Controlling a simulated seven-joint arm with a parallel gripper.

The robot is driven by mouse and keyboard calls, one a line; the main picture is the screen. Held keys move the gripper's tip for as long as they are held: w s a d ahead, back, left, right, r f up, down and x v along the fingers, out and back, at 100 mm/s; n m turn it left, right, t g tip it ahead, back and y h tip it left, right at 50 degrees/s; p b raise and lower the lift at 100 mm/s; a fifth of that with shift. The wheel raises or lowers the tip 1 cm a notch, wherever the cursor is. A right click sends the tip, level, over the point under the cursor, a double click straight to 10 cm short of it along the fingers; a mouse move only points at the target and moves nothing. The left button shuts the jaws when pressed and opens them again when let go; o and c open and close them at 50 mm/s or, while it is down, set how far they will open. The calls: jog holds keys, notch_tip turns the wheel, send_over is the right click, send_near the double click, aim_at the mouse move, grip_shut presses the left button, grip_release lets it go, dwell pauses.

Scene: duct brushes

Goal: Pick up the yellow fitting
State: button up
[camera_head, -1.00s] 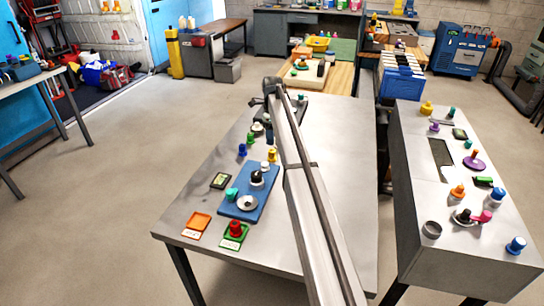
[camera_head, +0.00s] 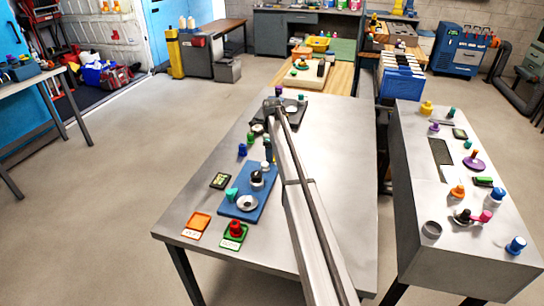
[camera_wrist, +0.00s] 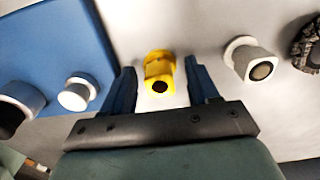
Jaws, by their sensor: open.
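In the wrist view a yellow fitting (camera_wrist: 160,70) with a dark round opening stands on the grey tabletop, just right of the blue board (camera_wrist: 50,45). My gripper (camera_wrist: 158,78) is open, with one dark blue finger on each side of the fitting. A gap shows between each finger and the fitting, so it is not gripped. In the head view my arm and gripper hide this fitting. Another yellow fitting (camera_head: 427,107) stands at the back of the right bench.
In the wrist view a white-rimmed fitting (camera_wrist: 250,62) and a dark ribbed round part (camera_wrist: 307,48) lie to the right. White-topped parts (camera_wrist: 74,95) stand on the board. The head view shows an orange tray (camera_head: 196,224) and a green tray (camera_head: 234,236) at the table's front.

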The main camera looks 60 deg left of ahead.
jog(key=shift+c, duration=0.4)
grip_shut()
